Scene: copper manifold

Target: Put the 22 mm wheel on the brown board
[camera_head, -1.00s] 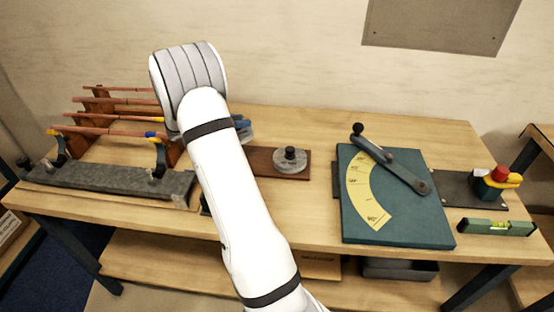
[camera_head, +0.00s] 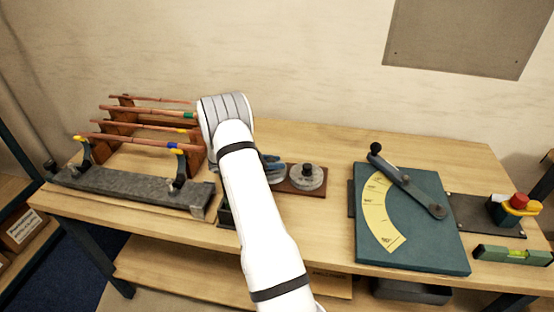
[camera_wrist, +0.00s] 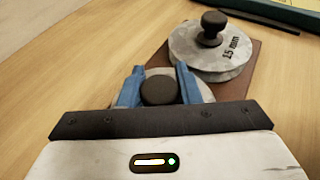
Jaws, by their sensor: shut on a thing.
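My gripper (camera_wrist: 158,88) is shut on the black knob (camera_wrist: 160,91) of a grey wheel (camera_wrist: 206,92), with a blue finger on each side. No number on this wheel shows. Its rim overlaps the near end of the brown board (camera_wrist: 247,68); I cannot tell whether it touches the board. A second grey wheel marked 15 mm (camera_wrist: 185,42) sits on the board's far part, just beyond the held wheel. In the head view my arm hides most of the gripper (camera_head: 272,168), left of the 15 mm wheel (camera_head: 307,182) and the brown board (camera_head: 290,187).
A green bending plate (camera_head: 425,235) with a yellow scale and lever stands right of the board. A rack with copper pipes (camera_head: 135,142) and a grey rail (camera_head: 130,188) are at left. A green level (camera_head: 512,255) lies far right. Bare table lies behind the board.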

